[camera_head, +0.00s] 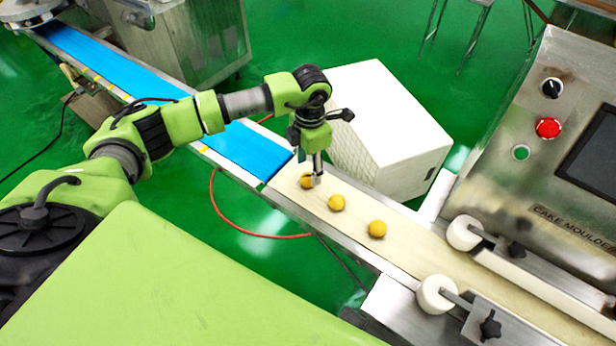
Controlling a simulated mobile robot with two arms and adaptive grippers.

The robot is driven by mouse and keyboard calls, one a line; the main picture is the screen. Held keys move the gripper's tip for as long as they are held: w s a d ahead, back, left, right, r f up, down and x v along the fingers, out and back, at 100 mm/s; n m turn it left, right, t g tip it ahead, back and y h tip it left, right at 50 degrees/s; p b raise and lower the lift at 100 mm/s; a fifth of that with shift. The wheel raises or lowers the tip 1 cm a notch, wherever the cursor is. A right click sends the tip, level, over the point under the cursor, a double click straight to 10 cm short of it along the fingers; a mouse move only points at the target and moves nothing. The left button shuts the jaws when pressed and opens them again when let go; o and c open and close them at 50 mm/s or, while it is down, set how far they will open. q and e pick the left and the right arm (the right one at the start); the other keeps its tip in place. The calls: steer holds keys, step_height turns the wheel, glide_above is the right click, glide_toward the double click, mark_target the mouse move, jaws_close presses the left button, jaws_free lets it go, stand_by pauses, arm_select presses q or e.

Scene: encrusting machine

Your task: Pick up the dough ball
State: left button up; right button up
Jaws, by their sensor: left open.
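Three yellow-brown dough balls lie in a row on the cream conveyor belt (400,249). The first dough ball (304,182) is at the left end, the middle dough ball (336,202) is beside it, and the third dough ball (377,229) is nearest the machine. My left gripper (314,178) points down at the first ball and partly covers its right side. It is open. I cannot tell whether its fingers touch the ball. My right gripper is not in view.
A blue belt (130,85) leads up to the cream belt. White rollers (435,295) flank the belt near the cake moulder machine (560,160). A white box (385,125) stands behind the belt. A red hose (235,226) hangs below.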

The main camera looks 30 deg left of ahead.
mark_target(309, 175)
arm_select(q)
step_height(309, 175, down, 4)
steer(key=shift+f+p, duration=0.1)
steer(key=shift+p, duration=0.45)
steer(key=c, duration=1)
steer(key=shift+o, duration=0.2)
